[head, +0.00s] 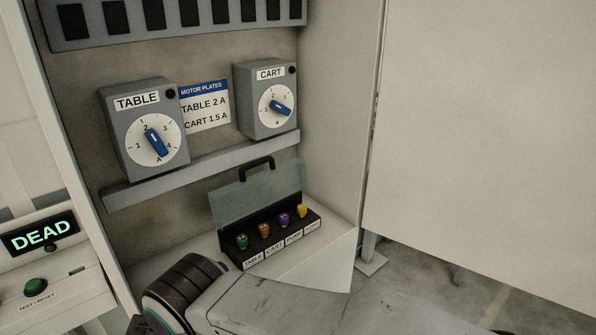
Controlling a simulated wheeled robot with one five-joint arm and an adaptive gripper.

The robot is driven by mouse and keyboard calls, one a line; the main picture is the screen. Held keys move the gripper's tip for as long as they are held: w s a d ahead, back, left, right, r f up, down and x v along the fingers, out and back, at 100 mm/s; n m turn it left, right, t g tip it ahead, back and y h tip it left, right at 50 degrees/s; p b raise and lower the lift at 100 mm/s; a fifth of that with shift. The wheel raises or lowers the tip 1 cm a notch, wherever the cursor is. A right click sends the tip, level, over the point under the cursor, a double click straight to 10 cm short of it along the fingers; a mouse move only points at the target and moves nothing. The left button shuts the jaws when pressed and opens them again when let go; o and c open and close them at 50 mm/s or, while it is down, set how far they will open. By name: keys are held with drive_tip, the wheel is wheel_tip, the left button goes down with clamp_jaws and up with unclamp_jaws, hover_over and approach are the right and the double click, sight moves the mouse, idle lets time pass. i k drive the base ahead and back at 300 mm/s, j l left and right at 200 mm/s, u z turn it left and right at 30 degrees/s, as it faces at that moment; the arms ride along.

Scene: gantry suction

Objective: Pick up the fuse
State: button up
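A black fuse block (281,247) with a raised clear cover (250,195) and a black handle stands on the cabinet floor. Several coloured plugs that look like fuses stand upright in a row in it: a green one (242,242), an orange one (264,231), a purple one (284,220) and a yellow one (302,211). White labels in front read TABLE and CART at the left; the others are too small to read surely. My arm crosses the bottom of the head view, in front of the block. My gripper is not in view.
Above are a TABLE dial box (145,128) and a CART dial box (267,100) with blue knobs, on a grey ledge (205,172). A motor plates sign (205,106) hangs between them. A display reading DEAD (40,235) and a green button (35,286) are at left. The cabinet's side wall (340,120) bounds the right.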

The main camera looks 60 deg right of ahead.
sight(302, 207)
drive_tip(key=z, duration=1.55)
